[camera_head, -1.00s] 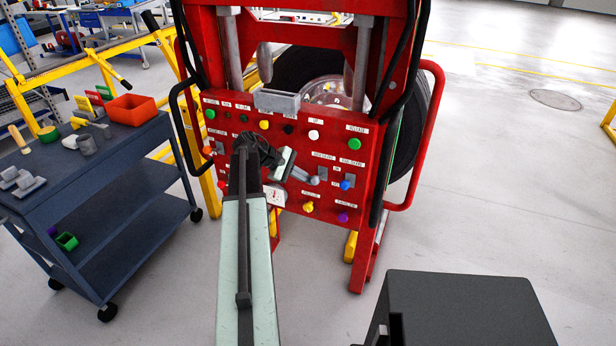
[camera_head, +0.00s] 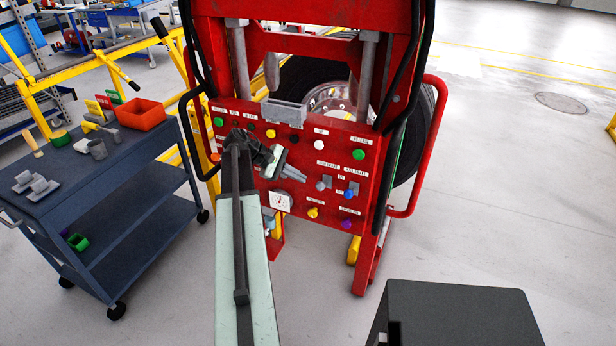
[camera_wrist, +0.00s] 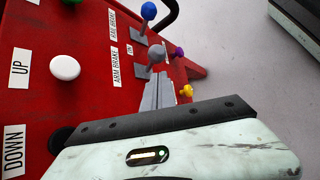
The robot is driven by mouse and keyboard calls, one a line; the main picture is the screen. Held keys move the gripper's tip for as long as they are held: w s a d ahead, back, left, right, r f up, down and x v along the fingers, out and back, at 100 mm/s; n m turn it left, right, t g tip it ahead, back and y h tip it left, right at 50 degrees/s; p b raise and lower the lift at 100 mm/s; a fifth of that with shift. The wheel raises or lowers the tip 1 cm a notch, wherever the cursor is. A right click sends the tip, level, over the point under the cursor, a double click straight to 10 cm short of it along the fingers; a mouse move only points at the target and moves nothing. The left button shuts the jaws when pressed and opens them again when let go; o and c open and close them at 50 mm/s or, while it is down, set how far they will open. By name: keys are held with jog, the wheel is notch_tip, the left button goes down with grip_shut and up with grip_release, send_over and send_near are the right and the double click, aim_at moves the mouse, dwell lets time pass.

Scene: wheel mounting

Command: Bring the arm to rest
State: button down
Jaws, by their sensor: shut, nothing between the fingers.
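My gripper (camera_head: 292,172) is in front of the red control panel (camera_head: 232,147), left of the grey arm-brake lever (camera_head: 323,183). Its fingers are shut and empty. In the wrist view the grey fingers (camera_wrist: 157,92) point towards the grey ball of that lever (camera_wrist: 157,54). I cannot tell whether they touch it. The blue rail-brake lever (camera_head: 350,192) is just right of the grey one; it also shows in the wrist view (camera_wrist: 148,10). My forearm hides part of the panel's left side.
A blue-grey cart (camera_head: 40,158) with cups, tools and an orange bin (camera_head: 140,114) stands left. A large wheel (camera_head: 330,97) is behind the red frame. A red tube handle (camera_head: 432,150) sticks out at the right. The floor at right is open.

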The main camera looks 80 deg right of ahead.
jog(key=shift+v, duration=1.05)
jog(key=shift+w+d, duration=0.1)
